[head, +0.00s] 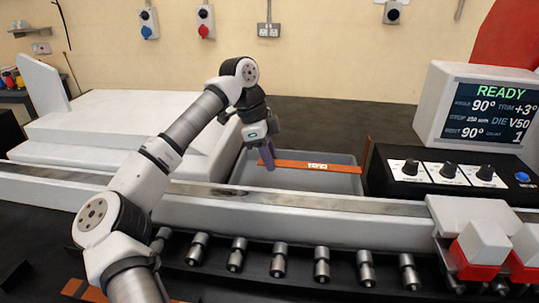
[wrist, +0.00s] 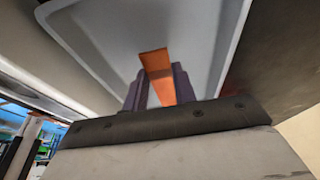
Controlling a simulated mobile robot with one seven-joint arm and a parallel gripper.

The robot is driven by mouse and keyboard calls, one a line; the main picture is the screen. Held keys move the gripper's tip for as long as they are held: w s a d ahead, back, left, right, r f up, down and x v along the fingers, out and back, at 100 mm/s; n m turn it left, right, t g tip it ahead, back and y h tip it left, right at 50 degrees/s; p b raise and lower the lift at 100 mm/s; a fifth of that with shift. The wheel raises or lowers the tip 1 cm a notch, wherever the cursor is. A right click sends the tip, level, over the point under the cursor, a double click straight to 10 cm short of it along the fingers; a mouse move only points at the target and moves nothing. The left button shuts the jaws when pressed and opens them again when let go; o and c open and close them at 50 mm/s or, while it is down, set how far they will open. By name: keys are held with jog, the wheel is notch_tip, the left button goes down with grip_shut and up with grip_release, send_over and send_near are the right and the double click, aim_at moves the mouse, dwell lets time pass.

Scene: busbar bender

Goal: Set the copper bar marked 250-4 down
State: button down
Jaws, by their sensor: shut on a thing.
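The copper bar (head: 338,167) is a flat orange strip with a small pale label that is too small to read. In the head view it lies level, left to right, over the grey tray (head: 236,180). My gripper (head: 267,158) is shut on the bar near its left end. In the wrist view the bar (wrist: 157,68) shows between the two purple fingers (wrist: 155,90), with the grey tray (wrist: 100,45) behind it. I cannot tell whether the bar touches the tray.
A white machine bed with a metal rail (head: 330,202) runs in front of the tray, with several rollers (head: 279,260) below. A control box with knobs (head: 440,172) and a READY screen (head: 490,110) stand to the right. A white stepped block (head: 110,128) stands at the left.

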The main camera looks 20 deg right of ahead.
jog(key=shift+f+b, duration=0.3)
jog(key=shift+f, duration=0.25)
jog(key=c, duration=1.1)
grip_release()
jog(key=shift+r, duration=0.3)
jog(key=v, duration=1.2)
jog(key=shift+r+b, duration=0.3)
jog(key=shift+b, duration=0.1)
